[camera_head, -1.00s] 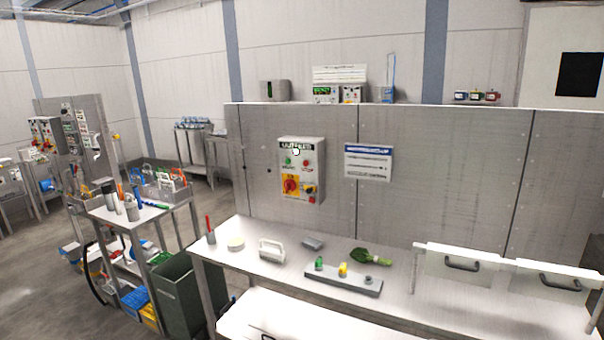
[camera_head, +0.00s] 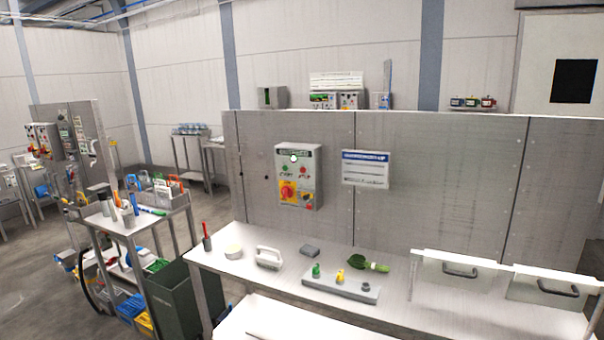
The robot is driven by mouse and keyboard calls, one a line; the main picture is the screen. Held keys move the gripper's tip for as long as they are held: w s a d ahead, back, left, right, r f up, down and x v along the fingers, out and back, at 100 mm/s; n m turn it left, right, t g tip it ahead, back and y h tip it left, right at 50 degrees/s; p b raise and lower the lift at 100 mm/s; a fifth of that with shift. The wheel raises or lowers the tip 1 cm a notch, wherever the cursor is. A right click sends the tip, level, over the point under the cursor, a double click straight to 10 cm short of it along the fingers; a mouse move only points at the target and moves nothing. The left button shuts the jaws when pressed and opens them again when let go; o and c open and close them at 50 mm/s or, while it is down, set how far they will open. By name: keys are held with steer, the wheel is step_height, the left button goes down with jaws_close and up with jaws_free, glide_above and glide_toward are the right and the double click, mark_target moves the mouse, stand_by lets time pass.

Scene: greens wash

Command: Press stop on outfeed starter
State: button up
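The outfeed starter (camera_head: 298,176) is a grey box on the upright steel panel, a little left of the picture's middle. Its dark label at the top is too blurred to read now. My gripper is not in view.
A tool cart (camera_head: 135,224) and a dark green bin (camera_head: 178,298) stand left. Floor shows at far left.

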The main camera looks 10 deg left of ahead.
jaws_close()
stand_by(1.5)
